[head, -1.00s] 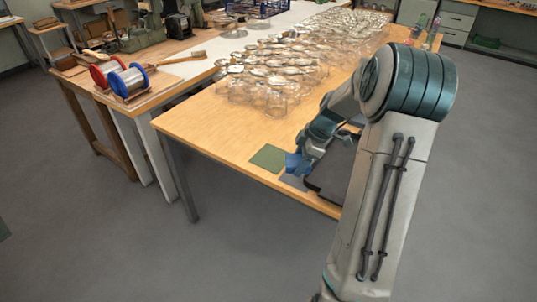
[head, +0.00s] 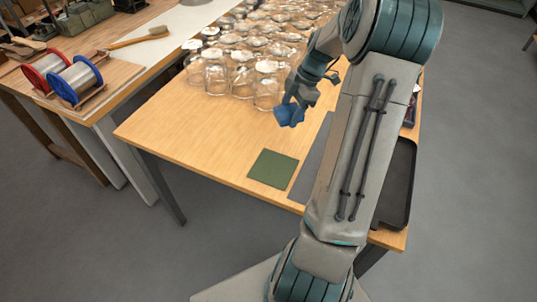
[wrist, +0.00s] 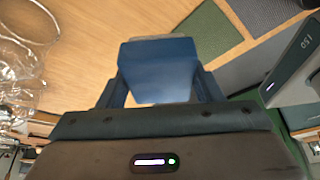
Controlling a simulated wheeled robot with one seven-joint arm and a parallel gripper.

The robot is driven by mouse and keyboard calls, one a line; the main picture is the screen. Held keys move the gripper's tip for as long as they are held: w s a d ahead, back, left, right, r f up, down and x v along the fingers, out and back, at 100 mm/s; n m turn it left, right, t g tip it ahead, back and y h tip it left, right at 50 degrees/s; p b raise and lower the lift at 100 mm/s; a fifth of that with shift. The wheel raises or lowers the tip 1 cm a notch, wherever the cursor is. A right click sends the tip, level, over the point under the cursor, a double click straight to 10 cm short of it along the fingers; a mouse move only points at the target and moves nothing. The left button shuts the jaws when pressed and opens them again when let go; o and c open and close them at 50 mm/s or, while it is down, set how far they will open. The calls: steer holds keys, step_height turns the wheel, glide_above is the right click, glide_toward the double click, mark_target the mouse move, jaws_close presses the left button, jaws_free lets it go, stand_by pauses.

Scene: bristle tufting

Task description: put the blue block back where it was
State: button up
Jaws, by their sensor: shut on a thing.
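The blue block (head: 288,115) is held in my gripper (head: 291,104), beyond the green mat and close to the near glass jars in the head view. In the wrist view the block (wrist: 160,65) sits between the fingers of my gripper (wrist: 160,88), with wooden tabletop behind it. It looks raised off the table, but its height is hard to judge. A green mat (head: 272,168) lies bare on the table near its front edge. A grey mat (head: 308,172) lies right beside it, partly hidden by my arm.
Many glass jars (head: 216,75) crowd the table left of and behind my gripper. A black tray (head: 402,185) lies at the right edge, partly behind my arm. Wire spools (head: 76,80) stand on the left bench. The tabletop left of the green mat is clear.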

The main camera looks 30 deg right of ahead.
glide_above(270, 169)
steer(key=d, duration=0.1)
steer(key=f, duration=0.6)
steer(key=shift+s+d+f+p, duration=0.1)
steer(key=shift+d+f+p, duration=0.1)
steer(key=shift+p, duration=0.15)
steer(key=shift+f, duration=2)
steer(key=shift+f, duration=0.1)
steer(key=o, duration=1)
steer(key=w+v, duration=0.1)
steer(key=v, duration=1.1)
steer(key=s+a+r+m+h, duration=0.1)
steer(key=s+a+r+m, duration=0.2)
steer(key=s+a+m, duration=0.1)
steer(key=s+a+r+m+t+h, duration=0.1)
steer(key=s+a+r+m+h, duration=0.1)
steer(key=a+m, duration=0.5)
steer(key=s+a+r+m+t+h, duration=0.1)
steer(key=s+a+r+m, duration=0.4)
steer(key=s, duration=0.1)
steer(key=shift+s+a+m, duration=0.3)
steer(key=shift+a+m, duration=0.05)
steer(key=shift+m, duration=0.05)
